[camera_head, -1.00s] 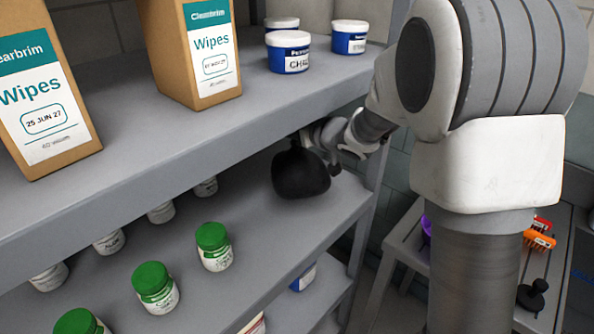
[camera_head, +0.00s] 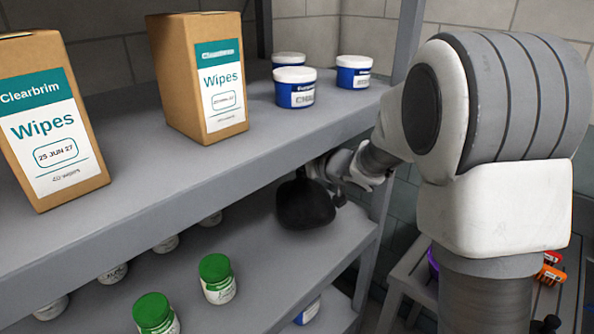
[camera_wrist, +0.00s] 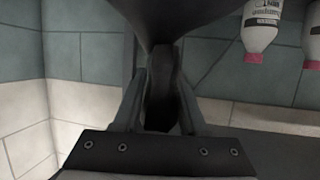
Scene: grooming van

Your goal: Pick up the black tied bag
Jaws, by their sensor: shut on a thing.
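The black tied bag (camera_head: 304,205) is a dark, rounded bundle with a narrow neck at its top. It is at the right end of the middle shelf, under the upper shelf board. My gripper (camera_head: 318,170) reaches in from the right and is at the bag's neck. In the wrist view, my gripper (camera_wrist: 160,105) has its two fingers closed on the dark neck, and the bag's body (camera_wrist: 185,18) fills the top middle. I cannot tell for certain whether the bag's underside touches the shelf.
The upper shelf (camera_head: 190,160) runs close above the bag and holds wipes boxes (camera_head: 200,75) and blue tubs (camera_head: 295,88). Green-lidded jars (camera_head: 217,279) stand on the middle shelf (camera_head: 265,270) to the left. A shelf post (camera_head: 385,190) is close on the right. A grey side table (camera_head: 410,270) stands at lower right.

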